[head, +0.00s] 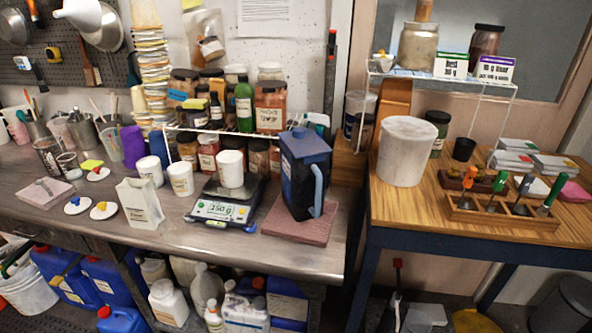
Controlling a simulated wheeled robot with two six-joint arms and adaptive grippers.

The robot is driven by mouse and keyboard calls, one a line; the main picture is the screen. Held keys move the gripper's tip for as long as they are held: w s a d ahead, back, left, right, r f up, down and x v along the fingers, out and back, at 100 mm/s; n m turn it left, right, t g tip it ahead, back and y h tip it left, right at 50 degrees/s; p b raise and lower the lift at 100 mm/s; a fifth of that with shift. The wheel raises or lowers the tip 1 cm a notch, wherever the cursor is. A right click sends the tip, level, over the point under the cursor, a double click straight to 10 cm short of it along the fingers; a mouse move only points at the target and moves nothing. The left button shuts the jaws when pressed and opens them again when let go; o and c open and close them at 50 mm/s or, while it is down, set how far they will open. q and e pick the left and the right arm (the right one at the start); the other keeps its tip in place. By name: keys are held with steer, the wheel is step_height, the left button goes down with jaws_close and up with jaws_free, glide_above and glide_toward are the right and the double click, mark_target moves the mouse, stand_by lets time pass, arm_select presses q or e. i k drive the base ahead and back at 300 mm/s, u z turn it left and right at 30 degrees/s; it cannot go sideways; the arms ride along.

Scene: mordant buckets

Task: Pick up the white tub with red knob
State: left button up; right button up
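Neither of my grippers shows in the head view. Three small white tubs stand on the grey bench: one tub (150,171) at the left, a second tub (181,179) beside it, and a third tub (231,169) on the scale. Loose white discs like lids lie to their left. One lid (97,174) has a small reddish-orange knob, another lid (78,205) has a blue one, and a third lid (104,210) has a yellow-orange one. I cannot make out a red knob on any of the tubs.
The digital scale (225,205) stands mid-bench, with a white paper bag (140,204) to its left. A dark blue pitcher (305,174) stands on a reddish slab at its right. Jars crowd the back. A large white bucket (406,152) stands on the wooden table.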

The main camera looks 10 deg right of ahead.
mark_target(231, 170)
steer(key=z, duration=0.85)
steer(key=i, duration=0.4)
steer(key=u, duration=0.05)
